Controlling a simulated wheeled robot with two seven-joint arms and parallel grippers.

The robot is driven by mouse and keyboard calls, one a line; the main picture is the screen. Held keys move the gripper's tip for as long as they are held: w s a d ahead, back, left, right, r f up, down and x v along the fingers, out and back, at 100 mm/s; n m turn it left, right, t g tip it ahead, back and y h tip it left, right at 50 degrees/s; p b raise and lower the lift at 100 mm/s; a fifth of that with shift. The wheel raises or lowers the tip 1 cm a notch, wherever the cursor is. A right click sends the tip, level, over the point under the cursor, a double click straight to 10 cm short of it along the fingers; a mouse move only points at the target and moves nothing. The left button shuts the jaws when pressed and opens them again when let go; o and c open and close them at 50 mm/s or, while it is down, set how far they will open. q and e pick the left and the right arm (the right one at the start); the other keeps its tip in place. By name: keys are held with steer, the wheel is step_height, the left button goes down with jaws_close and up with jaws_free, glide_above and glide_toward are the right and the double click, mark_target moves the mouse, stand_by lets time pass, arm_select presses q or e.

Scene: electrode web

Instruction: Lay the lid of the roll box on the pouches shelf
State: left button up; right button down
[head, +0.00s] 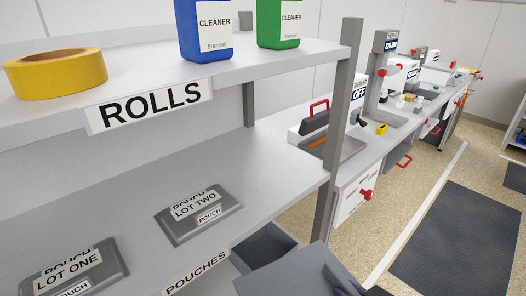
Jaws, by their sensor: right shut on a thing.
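The pouches shelf (262,178) is the lower grey shelf, with a POUCHES label (195,272) on its front edge. Two grey pouches lie on it, LOT TWO (198,216) and LOT ONE (70,275). A flat grey panel, which looks like the lid (288,276), is at the bottom edge, in front of the shelf and apart from it in the picture. My right gripper (345,284) is at the panel's right side and shut on it, partly cut off by the frame. My left gripper is out of view. I cannot make out the roll box for sure.
The upper shelf, labelled ROLLS (150,104), holds a yellow tape roll (56,74), a blue cleaner (203,30) and a green cleaner (279,24). A post (343,120) stands at the shelf's right end. A dark grey bin (264,244) is below. The pouches shelf is bare right of LOT TWO.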

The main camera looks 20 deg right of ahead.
steer(key=w+a+r+n+g+y, duration=0.5)
steer(key=a+r+n+y, duration=0.4)
steer(key=a+r, duration=0.1)
steer(key=shift+s+d+r+n+g, duration=0.85)
steer(key=shift+s+d+r, duration=0.35)
steer(key=shift+r, duration=0.95)
steer(key=m+t+b, duration=0.1)
steer(key=t+b, duration=0.1)
glide_above(267, 285)
steer(key=s+d, duration=0.2)
step_height(267, 285, down, 6)
steer(key=r, duration=0.1)
steer(key=shift+g, duration=0.35)
steer(key=f+b, duration=0.1)
steer(key=f, duration=0.1)
steer(key=f+b, duration=0.4)
steer(key=shift+w, duration=0.25)
step_height(267, 285, down, 3)
steer(key=b, duration=0.2)
steer(key=shift+m+b, duration=0.25)
steer(key=shift+b, duration=0.05)
steer(key=shift+f, duration=0.25)
steer(key=shift+d+r, duration=0.1)
steer(key=shift+r, duration=0.05)
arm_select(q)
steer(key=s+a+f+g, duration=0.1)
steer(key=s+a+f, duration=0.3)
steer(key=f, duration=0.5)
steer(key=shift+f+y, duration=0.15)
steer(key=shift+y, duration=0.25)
